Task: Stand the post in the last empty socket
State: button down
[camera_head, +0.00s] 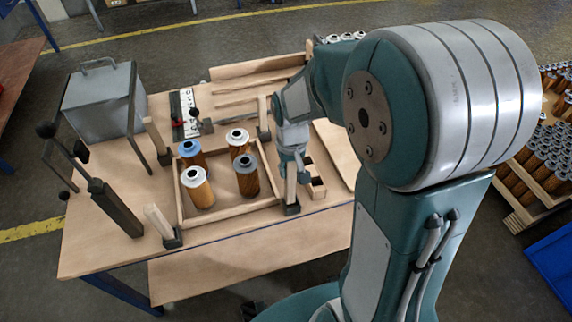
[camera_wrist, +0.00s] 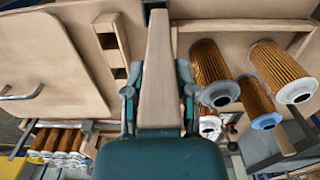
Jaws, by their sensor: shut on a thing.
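My gripper (camera_head: 292,158) is shut on a pale wooden post (camera_head: 291,187) at the front right corner of the shallow wooden tray (camera_head: 235,217). The post is roughly upright, its lower end at a dark socket (camera_head: 291,209). In the wrist view the post (camera_wrist: 158,60) runs between both fingers of my gripper (camera_wrist: 158,95), its far end meeting the dark socket (camera_wrist: 154,4). I cannot tell whether it is fully seated. Other posts stand in dark sockets at back left (camera_head: 155,139), front left (camera_head: 160,222) and back right (camera_head: 264,113).
Several filter cartridges (camera_head: 246,178) stand inside the tray, close left of my gripper. A slotted wooden block (camera_head: 316,187) is close on the right. A dark lever stand (camera_head: 115,208) and a grey box (camera_head: 103,101) occupy the table's left side.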

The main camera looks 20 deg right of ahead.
jog(key=shift+a, duration=0.2)
jog(key=shift+d, duration=0.7)
jog(key=shift+a, duration=0.65)
jog(key=shift+d, duration=0.3)
jog(key=shift+f, duration=0.15)
jog(key=shift+a+f, duration=0.2)
jog(key=shift+f, duration=0.1)
jog(key=shift+c, duration=1.7)
grip_release()
jog(key=shift+d+f, duration=0.1)
jog(key=shift+d, duration=0.05)
